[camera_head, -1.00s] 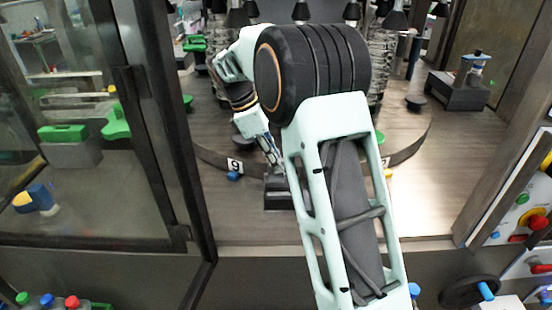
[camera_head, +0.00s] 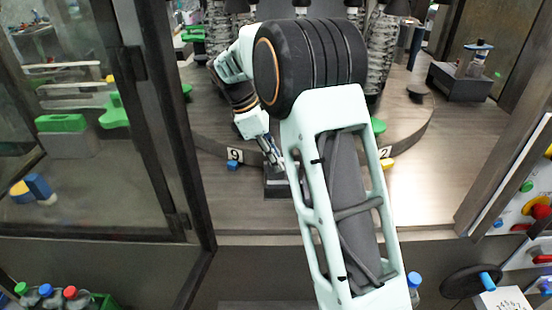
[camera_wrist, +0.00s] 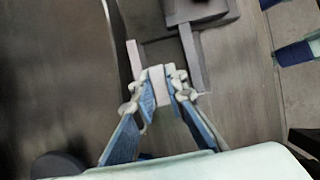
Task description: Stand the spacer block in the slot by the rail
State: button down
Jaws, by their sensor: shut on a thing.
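My gripper (camera_wrist: 160,95) is shut on a small pale, pinkish-grey block, the spacer block (camera_wrist: 157,83), in the wrist view. The block sticks out a little past the fingertips. Just beyond it is a dark gap, which looks like the slot (camera_wrist: 162,52), between a thin pale bar on the left and a grey bar, perhaps the rail (camera_wrist: 193,58), on the right. I cannot tell whether the block touches or enters the gap. In the head view my gripper (camera_head: 273,154) is just above a dark fixture (camera_head: 277,187); the block cannot be made out there.
A round machine table with number tags (camera_head: 235,155) stands behind the fixture. A glass door (camera_head: 90,130) stands at left. A control panel (camera_head: 525,210) with coloured knobs is at right. A dark block (camera_head: 460,84) sits at back right.

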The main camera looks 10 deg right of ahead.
jog(key=c, duration=1.8)
grip_release()
jog(key=shift+c, duration=0.2)
jog(key=s+v, duration=0.1)
jog(key=v, duration=1.1)
jog(key=shift+w, duration=0.45)
jog(key=shift+r, duration=0.1)
